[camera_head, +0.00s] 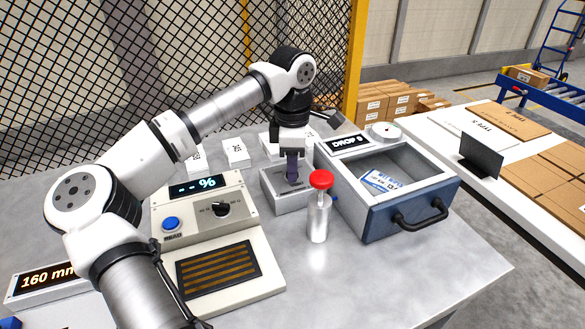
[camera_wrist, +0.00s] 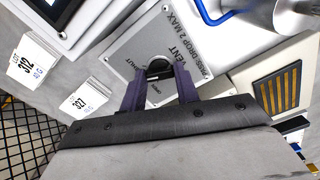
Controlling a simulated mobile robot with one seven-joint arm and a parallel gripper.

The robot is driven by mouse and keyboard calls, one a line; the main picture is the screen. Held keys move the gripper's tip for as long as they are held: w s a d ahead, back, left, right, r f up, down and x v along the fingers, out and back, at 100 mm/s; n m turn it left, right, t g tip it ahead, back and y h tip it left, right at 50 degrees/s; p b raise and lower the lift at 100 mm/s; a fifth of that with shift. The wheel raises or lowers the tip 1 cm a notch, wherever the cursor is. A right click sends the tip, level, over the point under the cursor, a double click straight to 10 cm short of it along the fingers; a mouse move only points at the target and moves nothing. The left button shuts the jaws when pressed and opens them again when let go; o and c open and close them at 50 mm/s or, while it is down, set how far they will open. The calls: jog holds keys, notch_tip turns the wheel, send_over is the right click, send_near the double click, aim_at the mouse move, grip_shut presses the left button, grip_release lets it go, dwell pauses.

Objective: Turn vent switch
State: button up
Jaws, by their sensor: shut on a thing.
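The vent switch sits on a low grey box (camera_head: 272,198) in the middle of the table. Its round dark knob (camera_wrist: 158,67) shows in the wrist view between my fingers, on a plate with partly readable print, including "VENT" and "DROP 2 MAX". My gripper (camera_head: 292,178) points straight down over this box, its dark purple fingers shut on the knob. In the wrist view the fingers (camera_wrist: 159,82) stand on both sides of the knob and hide part of it and its labels. I cannot tell exactly where the knob points.
Close right stands a metal cylinder (camera_head: 319,218) with a red top, then an open-topped box (camera_head: 400,206) with a handled drawer front and a "DROP 8" display. Left is a cream meter (camera_head: 210,283) with a dial and blue button. Front table is clear.

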jog(key=n+b, duration=0.1)
jog(key=n, duration=0.2)
jog(key=shift+n, duration=0.4)
jog(key=n+b, duration=0.1)
jog(key=n, duration=0.2)
jog(key=shift+n+b, duration=0.3)
jog(key=shift+b, duration=0.05)
jog(key=n+b, duration=0.1)
jog(key=n, duration=0.5)
jog(key=shift+n, duration=0.3)
jog(key=o, duration=1)
notch_tip(320, 180, up, 14)
jog(key=shift+f+b, duration=0.1)
jog(key=shift+b, duration=0.2)
